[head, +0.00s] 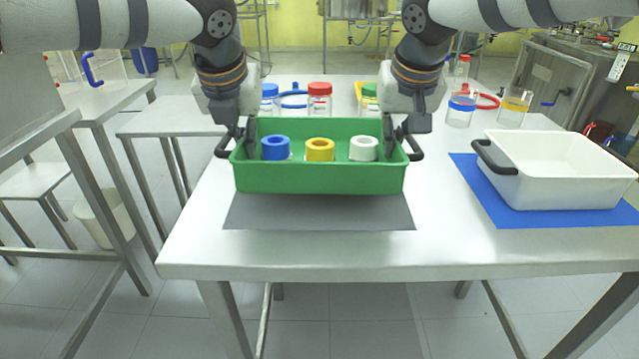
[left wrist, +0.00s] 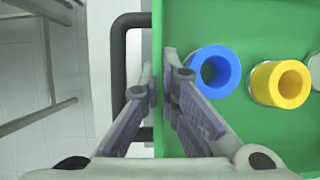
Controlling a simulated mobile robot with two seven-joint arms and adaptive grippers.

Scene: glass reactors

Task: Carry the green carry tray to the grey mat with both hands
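The green carry tray (head: 320,180) is level at the front table's near side. It is over the grey mat (head: 318,215), whose front part shows bare; I cannot tell if the tray touches it or hangs just above. Inside stand bottles with blue (head: 275,147), yellow (head: 320,149) and white (head: 363,148) caps. My left gripper (head: 240,140) is shut on the tray's left wall; the left wrist view shows its fingers (left wrist: 160,75) on both sides of that wall, beside the black handle (left wrist: 120,45). My right gripper (head: 398,138) is on the right wall, seemingly shut on it.
A white tray (head: 575,190) with a black handle stands on a blue mat (head: 485,195) to the right. Behind the green tray are a red-capped bottle (head: 320,97) and other capped jars. A clear beaker (head: 514,107) stands back right. The table's front strip (head: 400,255) is clear.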

